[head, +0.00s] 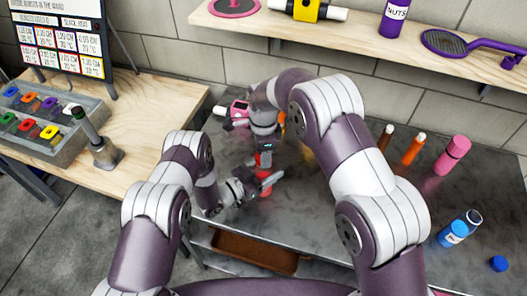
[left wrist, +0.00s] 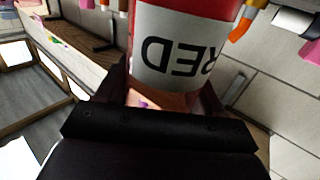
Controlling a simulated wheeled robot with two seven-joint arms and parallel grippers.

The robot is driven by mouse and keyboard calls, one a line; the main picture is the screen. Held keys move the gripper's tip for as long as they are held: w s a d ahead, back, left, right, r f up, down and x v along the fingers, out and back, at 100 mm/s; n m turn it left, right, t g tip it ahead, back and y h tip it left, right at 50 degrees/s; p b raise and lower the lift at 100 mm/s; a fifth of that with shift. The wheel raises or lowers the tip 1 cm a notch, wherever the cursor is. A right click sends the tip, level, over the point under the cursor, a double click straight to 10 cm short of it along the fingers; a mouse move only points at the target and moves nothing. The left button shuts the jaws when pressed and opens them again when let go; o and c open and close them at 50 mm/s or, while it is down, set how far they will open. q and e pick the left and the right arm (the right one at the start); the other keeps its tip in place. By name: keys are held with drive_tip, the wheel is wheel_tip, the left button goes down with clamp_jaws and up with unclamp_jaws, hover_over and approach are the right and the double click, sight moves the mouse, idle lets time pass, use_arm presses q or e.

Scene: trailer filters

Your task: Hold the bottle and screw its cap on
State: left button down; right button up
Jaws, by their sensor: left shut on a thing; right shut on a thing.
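A red bottle (head: 264,188) stands upright over the dark bench top. In the left wrist view the red bottle (left wrist: 185,55) fills the middle, and its white label reads RED upside down. My left gripper (head: 262,182) is shut on the bottle's side. My right gripper (head: 264,155) points down directly above the bottle and is shut on a small red piece, apparently the cap (head: 264,160). The fingers partly hide the cap and the bottle neck, so I cannot tell whether the two touch.
A blue bottle (head: 453,233) lies at the right with a blue cap (head: 499,264) near it. A pink bottle (head: 452,156) and an orange marker-like item (head: 413,149) are behind. A wooden shelf (head: 370,42) overhangs the back. A grey tray (head: 45,125) is on the left table.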

drive_tip(key=m, duration=0.7)
drive_tip(key=shift+m, duration=0.3)
drive_tip(key=m, duration=0.4)
drive_tip(key=shift+m, duration=0.3)
drive_tip(key=o, duration=1)
drive_tip(key=shift+r, duration=0.1)
drive_tip(key=shift+r, duration=2.2)
